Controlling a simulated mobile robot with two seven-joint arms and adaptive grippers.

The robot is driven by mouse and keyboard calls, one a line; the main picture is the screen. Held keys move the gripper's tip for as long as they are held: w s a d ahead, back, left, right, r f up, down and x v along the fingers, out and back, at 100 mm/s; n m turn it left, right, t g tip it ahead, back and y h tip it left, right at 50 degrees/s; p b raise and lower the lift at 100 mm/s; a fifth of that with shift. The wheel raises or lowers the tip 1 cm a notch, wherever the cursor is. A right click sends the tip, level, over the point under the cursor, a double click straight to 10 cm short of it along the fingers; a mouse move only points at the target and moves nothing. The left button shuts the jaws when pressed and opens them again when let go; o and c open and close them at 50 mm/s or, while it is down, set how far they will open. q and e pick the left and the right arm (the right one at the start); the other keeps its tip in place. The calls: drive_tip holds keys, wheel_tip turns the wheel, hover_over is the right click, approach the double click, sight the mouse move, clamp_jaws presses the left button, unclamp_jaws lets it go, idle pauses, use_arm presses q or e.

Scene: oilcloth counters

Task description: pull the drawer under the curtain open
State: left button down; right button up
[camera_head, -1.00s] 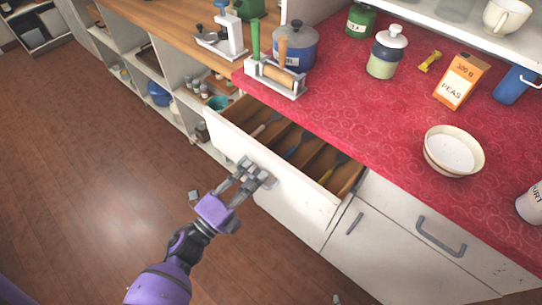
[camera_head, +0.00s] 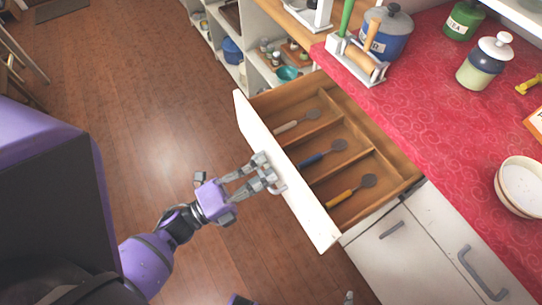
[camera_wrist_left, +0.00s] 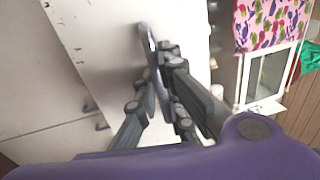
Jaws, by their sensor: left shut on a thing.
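The white-fronted drawer (camera_head: 311,212) stands well open in the head view, and its wooden inside shows. My left gripper (camera_head: 268,174) is at the outer face of its front, shut on the grey drawer handle (camera_wrist_left: 147,42), which the fingers partly hide. In the left wrist view the fingers (camera_wrist_left: 160,75) close around the handle against the white front. A pink patterned curtain (camera_wrist_left: 268,22) hangs at upper right of that view; its place relative to the drawer is unclear. Small parts at the head view's bottom edge may be my right gripper (camera_head: 348,297), mostly cut off.
A red counter (camera_head: 440,110) carries a blue pot (camera_head: 388,35), jars and a bowl (camera_head: 522,187). Wooden floor (camera_head: 110,90) is clear at left.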

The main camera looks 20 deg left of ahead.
use_arm(q)
drive_tip(key=c, duration=2.1)
unclamp_jaws()
drive_tip(key=v, duration=1.2)
drive_tip(key=shift+a, duration=0.1)
use_arm(e)
drive_tip(key=shift+s, duration=0.3)
use_arm(q)
drive_tip(key=shift+w, duration=0.1)
